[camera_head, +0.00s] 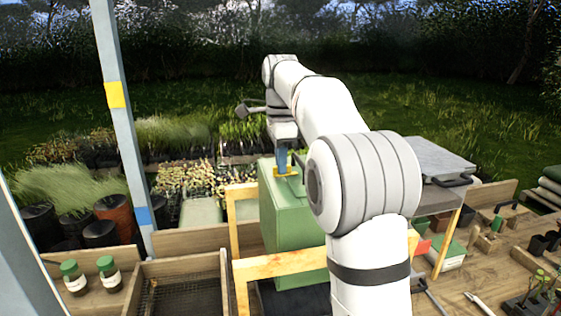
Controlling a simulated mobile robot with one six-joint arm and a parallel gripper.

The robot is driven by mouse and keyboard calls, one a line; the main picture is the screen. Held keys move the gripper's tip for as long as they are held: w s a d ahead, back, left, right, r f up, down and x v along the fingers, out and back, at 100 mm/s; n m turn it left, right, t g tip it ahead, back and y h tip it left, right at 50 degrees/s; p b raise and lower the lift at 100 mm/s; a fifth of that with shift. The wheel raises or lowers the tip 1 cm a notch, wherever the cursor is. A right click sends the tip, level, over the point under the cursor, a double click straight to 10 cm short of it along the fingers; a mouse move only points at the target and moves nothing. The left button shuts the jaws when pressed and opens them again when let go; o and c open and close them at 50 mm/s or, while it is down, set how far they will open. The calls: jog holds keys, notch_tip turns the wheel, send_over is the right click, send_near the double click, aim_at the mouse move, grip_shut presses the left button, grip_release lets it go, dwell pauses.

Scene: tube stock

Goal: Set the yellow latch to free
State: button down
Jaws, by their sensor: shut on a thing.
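The yellow latch (287,173) is a small piece on the top of a green box (296,232). The box sits inside a pale wooden frame on the workbench. My gripper (283,168) points down from above, with its blue fingers at the latch. It is shut on the yellow latch. The fingers cover part of the latch, so its exact setting cannot be told. My white arm hides the right side of the box.
A wooden frame (261,266) surrounds the box. A grey-topped stand (436,157) is to the right. Two green-capped jars (106,272) and a mesh-bottomed wooden tray (220,283) are at left. A post (124,130) rises at left. Small tools and pots lie at right.

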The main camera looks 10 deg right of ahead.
jog(key=shift+n, duration=0.3)
jog(key=n, duration=0.4)
jog(key=shift+w, duration=0.2)
jog(key=n, duration=0.5)
jog(key=shift+w+a, duration=0.1)
jog(key=shift+a, duration=0.05)
jog(key=n, duration=0.4)
jog(key=shift+w+a, duration=0.1)
jog(key=shift+a, duration=0.05)
jog(key=shift+a+n, duration=0.1)
jog(key=shift+n, duration=2)
jog(key=c, duration=1.5)
grip_release()
